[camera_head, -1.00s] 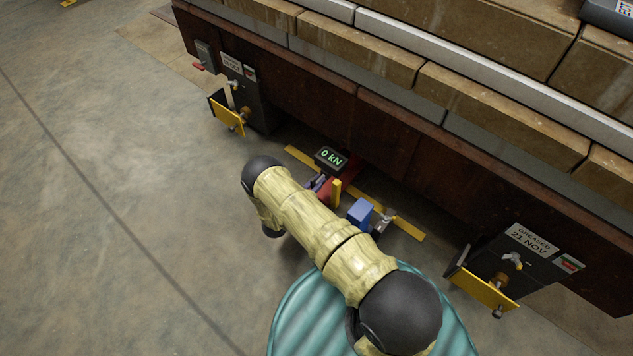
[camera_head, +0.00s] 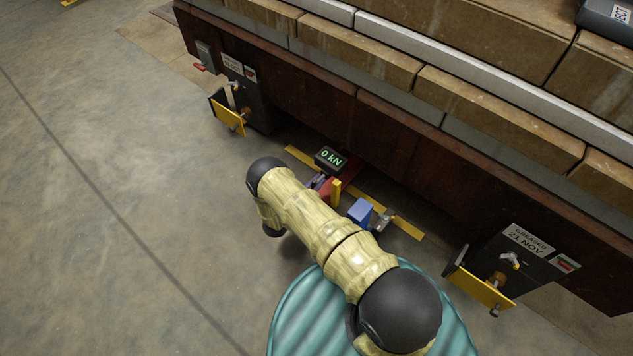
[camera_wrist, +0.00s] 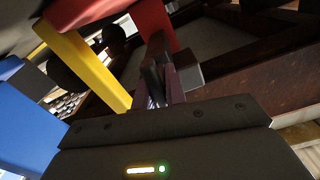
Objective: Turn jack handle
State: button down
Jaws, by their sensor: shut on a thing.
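The red jack (camera_head: 345,172) sits low at the foot of the stack, with a display (camera_head: 330,158) reading 0 kN above it. Its red body (camera_wrist: 148,22) fills the upper middle of the wrist view, beside a yellow post (camera_wrist: 88,62). My gripper (camera_wrist: 163,88) is at the jack, its narrow fingers shut on what appears to be the jack handle. A small grey block (camera_wrist: 188,77) shows beside the fingers. The grip itself is dark and mostly hidden. In the head view my arm covers part of the jack's near side.
A blue part (camera_head: 360,212) stands right of the jack; it also shows in the wrist view (camera_wrist: 30,115). A yellow floor strip (camera_head: 405,227) runs below the dark red beam (camera_head: 395,135). Yellow-plated boxes stand left (camera_head: 228,117) and right (camera_head: 480,287). Open floor lies left.

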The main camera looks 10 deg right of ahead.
jog(key=shift+d+m+p, duration=0.2)
jog(key=shift+m+p, duration=1.15)
jog(key=shift+m, duration=1.45)
jog(key=shift+m+p, duration=0.75)
jog(key=shift+m, duration=0.75)
jog(key=shift+a, duration=0.15)
jog(key=shift+d, duration=0.2)
jog(key=shift+s+a+f+m, duration=0.1)
jog(key=shift+a+m, duration=0.2)
jog(key=shift+m, duration=0.2)
dwell(0.6)
jog(key=shift+s, duration=0.15)
dwell(0.8)
